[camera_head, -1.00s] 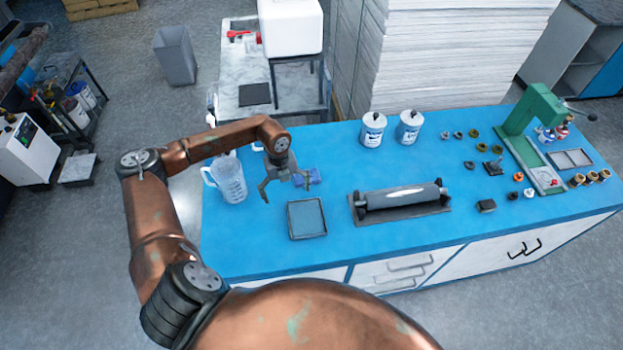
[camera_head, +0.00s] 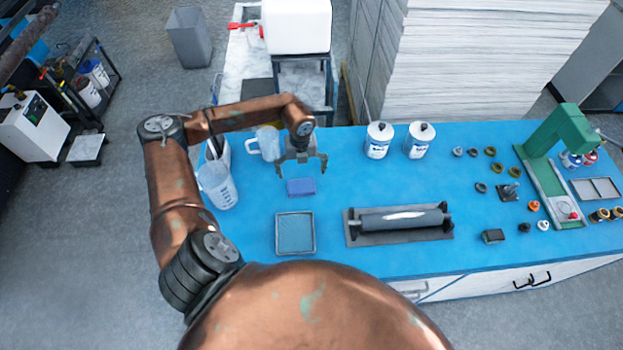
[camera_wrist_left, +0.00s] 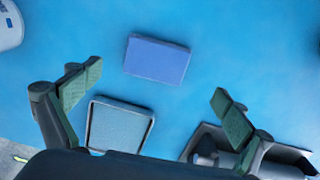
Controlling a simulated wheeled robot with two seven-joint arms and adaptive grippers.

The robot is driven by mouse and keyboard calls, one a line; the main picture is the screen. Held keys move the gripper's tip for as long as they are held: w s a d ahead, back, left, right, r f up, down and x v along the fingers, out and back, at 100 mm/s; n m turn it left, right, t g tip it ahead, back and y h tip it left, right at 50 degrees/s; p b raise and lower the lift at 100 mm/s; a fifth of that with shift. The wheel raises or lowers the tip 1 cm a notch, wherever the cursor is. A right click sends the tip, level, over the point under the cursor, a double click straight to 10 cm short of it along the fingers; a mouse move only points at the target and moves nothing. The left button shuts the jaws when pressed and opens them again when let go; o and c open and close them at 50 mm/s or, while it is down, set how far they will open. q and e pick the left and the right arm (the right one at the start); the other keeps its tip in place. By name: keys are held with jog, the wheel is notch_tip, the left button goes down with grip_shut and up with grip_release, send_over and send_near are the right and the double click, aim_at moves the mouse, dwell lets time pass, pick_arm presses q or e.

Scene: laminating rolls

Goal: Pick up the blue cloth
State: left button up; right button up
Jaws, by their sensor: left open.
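The blue cloth (camera_head: 300,187) is a small folded blue-violet block lying flat on the blue table top. In the left wrist view the cloth (camera_wrist_left: 157,60) lies beyond the fingertips, between their lines and toward the top. My left gripper (camera_head: 302,166) is open and empty, above the table and just behind the cloth in the head view. Its two spread fingers also show in the left wrist view (camera_wrist_left: 155,88), apart from the cloth. My right gripper is not in view.
A grey tray (camera_head: 277,233) lies in front of the cloth. A dark roller on a base (camera_head: 400,220) lies to its right. Clear jugs (camera_head: 217,184) stand left, and white cans (camera_head: 378,140) stand behind right. Bare table surrounds the cloth.

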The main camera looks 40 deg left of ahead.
aim_at(302, 186)
pick_arm(q)
jog(key=shift+a+f, duration=0.15)
jog(key=shift+f, duration=0.05)
jog(key=shift+s+f, duration=0.1)
jog(key=shift+f, duration=0.25)
jog(key=shift+d+f+p, duration=0.25)
jog(key=shift+f+p, duration=0.05)
jog(key=shift+f, duration=0.75)
jog(key=f, duration=0.4)
jog(key=shift+s+a+f+p, duration=0.15)
jog(key=shift+s+p, duration=0.1)
jog(key=shift+p, duration=0.15)
jog(key=shift+f, duration=0.1)
jog(key=c, duration=1.2)
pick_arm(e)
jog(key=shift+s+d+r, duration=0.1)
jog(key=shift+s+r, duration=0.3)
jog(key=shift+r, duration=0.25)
